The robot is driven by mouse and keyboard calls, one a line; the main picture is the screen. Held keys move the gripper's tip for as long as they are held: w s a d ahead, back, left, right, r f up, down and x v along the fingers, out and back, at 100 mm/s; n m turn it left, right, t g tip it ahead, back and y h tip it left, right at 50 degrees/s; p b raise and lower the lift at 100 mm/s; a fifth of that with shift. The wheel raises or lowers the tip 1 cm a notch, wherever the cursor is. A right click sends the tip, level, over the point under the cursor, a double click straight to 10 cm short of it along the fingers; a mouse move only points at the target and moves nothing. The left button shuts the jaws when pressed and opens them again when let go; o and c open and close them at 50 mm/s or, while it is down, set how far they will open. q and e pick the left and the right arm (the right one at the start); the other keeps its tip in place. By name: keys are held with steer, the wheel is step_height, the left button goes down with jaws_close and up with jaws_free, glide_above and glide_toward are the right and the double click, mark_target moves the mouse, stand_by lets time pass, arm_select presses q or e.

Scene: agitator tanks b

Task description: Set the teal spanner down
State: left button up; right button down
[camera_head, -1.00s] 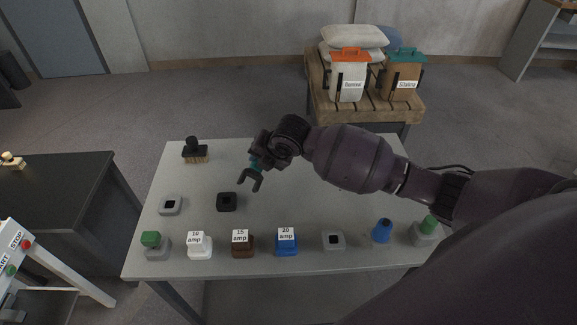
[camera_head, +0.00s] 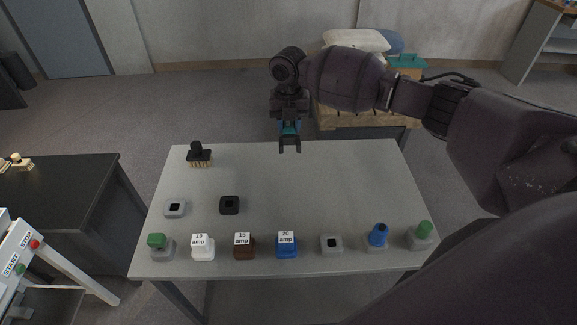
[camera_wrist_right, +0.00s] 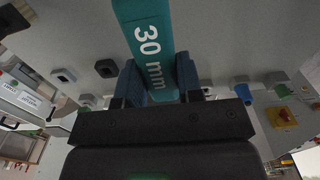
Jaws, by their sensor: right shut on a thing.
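The teal spanner (camera_wrist_right: 150,40) is marked "30 mm" and sits between the jaws of my right gripper (camera_wrist_right: 163,85) in the right wrist view. My right gripper (camera_head: 290,127) is shut on it in the head view. There the spanner's dark forked end (camera_head: 290,146) points down toward the front, over the back part of the grey table (camera_head: 330,185). Whether it touches the table I cannot tell. The spanner's other end is hidden by the gripper. My left gripper is not in view.
A brush (camera_head: 200,158) stands at the back left. A grey socket (camera_head: 175,208) and a black socket (camera_head: 229,205) lie in front of it. Fuse blocks, including the blue 20 amp one (camera_head: 287,246), line the front edge. The table's middle and right are clear.

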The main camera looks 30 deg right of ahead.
glide_above(289, 171)
step_height(289, 171, down, 10)
steer(key=shift+w+f+b, duration=0.1)
steer(key=shift+b, duration=0.25)
steer(key=shift+f+b, duration=0.3)
steer(key=shift+f, duration=2.2)
steer(key=c, duration=1.2)
jaws_free()
steer(key=shift+f, duration=0.1)
steer(key=o, duration=0.4)
